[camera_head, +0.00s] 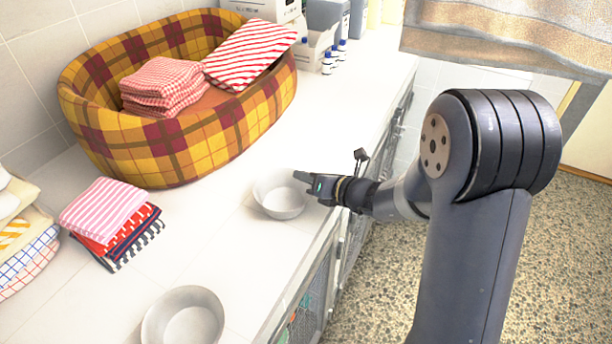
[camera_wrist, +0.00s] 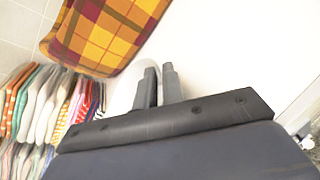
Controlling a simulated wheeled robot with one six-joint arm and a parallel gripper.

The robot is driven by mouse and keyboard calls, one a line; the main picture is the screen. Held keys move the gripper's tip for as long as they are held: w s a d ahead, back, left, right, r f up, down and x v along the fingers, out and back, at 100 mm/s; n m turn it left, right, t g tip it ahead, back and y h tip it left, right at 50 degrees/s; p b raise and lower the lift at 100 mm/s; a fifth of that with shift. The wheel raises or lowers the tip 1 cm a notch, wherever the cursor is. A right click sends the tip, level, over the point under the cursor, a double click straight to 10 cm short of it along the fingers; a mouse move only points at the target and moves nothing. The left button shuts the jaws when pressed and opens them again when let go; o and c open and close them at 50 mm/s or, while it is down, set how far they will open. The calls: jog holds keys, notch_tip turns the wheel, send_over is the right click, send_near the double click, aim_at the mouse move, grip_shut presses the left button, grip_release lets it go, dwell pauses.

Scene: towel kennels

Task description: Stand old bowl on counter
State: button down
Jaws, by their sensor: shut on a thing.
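A pale grey-white bowl (camera_head: 280,196) is at the counter (camera_head: 225,250), in front of the plaid basket. My gripper (camera_head: 304,179) is shut on the right side of this bowl's rim; the bowl looks upright. I cannot tell if its base touches the counter. In the wrist view my gripper's fingers (camera_wrist: 159,72) are close together, and the bowl is hard to make out against the white surface. A second, similar bowl (camera_head: 183,318) stands on the counter at the front, apart from my gripper. The frames do not show which one is the old bowl.
A yellow-and-maroon plaid basket (camera_head: 150,165) holding folded towels stands behind. Folded striped towels (camera_head: 105,212) lie at left, with more stacks at the left edge. Small bottles (camera_head: 328,62) and boxes stand at the back. Counter between the bowls is clear.

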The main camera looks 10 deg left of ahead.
jog(key=shift+f, duration=0.15)
jog(key=c, duration=1.5)
grip_release()
jog(key=shift+c, duration=0.2)
jog(key=shift+d+r, duration=0.1)
jog(key=shift+r, duration=0.1)
jog(key=b+v, duration=0.2)
jog(key=v, duration=1)
jog(key=shift+s+f, duration=0.1)
